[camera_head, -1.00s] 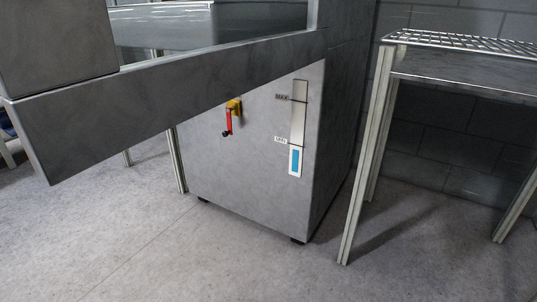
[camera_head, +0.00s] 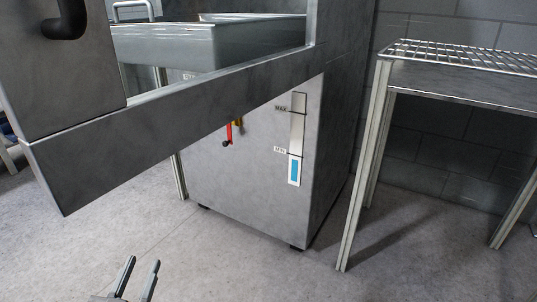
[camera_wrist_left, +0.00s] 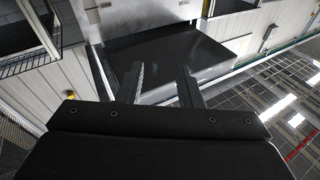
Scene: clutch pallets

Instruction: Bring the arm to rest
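My left gripper (camera_head: 141,264) shows at the bottom of the head view, over the grey floor. Its two dark fingers point up in the picture, apart and with nothing between them. In the left wrist view my left gripper (camera_wrist_left: 161,82) also shows its two fingers spread and empty, in front of a dark flat surface (camera_wrist_left: 170,55). The rest of the left arm is out of the head view. My right gripper is in neither view.
A grey machine cabinet (camera_head: 250,190) with a red-handled valve (camera_head: 229,133) and a level gauge (camera_head: 297,140) stands ahead. A grey beam (camera_head: 180,125) crosses in front of it. A metal table (camera_head: 465,85) with a wire rack top stands right. The floor at lower left is open.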

